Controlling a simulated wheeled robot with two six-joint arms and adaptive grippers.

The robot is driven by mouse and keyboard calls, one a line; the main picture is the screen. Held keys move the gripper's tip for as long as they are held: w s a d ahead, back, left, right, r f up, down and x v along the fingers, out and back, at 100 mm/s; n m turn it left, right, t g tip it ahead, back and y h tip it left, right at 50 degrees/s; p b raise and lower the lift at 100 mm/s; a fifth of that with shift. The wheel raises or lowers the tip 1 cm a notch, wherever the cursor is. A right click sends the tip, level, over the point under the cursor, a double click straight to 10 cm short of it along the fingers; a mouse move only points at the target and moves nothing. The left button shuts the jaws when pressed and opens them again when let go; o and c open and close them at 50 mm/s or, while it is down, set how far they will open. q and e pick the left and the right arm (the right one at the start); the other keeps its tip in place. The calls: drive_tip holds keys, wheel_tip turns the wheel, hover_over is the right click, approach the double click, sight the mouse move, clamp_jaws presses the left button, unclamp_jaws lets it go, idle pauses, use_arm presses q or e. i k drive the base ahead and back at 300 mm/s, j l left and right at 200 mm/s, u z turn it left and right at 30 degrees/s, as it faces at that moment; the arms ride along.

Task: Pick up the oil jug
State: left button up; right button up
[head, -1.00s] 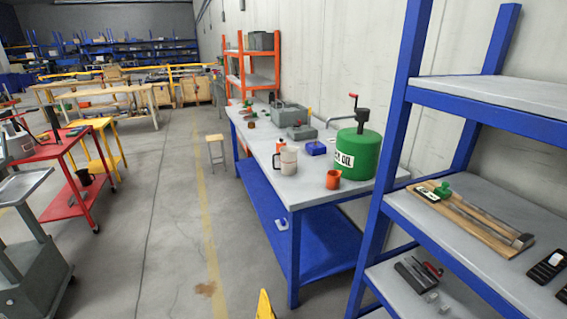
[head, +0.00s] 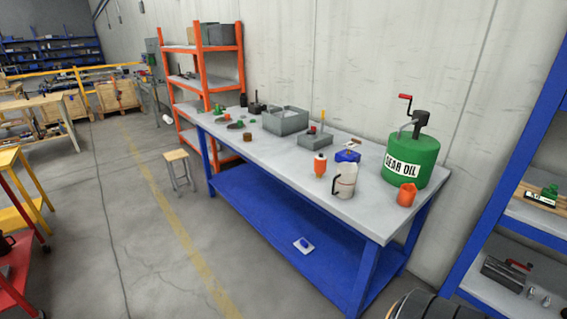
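A pale jug (head: 344,181) with a dark handle on its left side stands upright near the front edge of the blue-legged workbench (head: 369,210). I take it for the oil jug. A green drum (head: 411,160) labelled GEAR OIL, with a red-handled crank pump on top, stands behind it to the right. Neither of my grippers is in view, and nothing touches the jug.
A grey open bin (head: 285,122) sits farther left. A dark ribbed thing (head: 432,306) is cut off at the bottom edge.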

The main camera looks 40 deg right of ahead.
sight(345, 182)
drive_tip(key=i+z, duration=0.25)
drive_tip(key=i, duration=0.35)
drive_tip(key=i+j+z, duration=0.2)
drive_tip(key=i, duration=0.4)
drive_tip(key=i+j+z, duration=0.1)
drive_tip(key=i+z, duration=0.15)
drive_tip(key=i, duration=0.35)
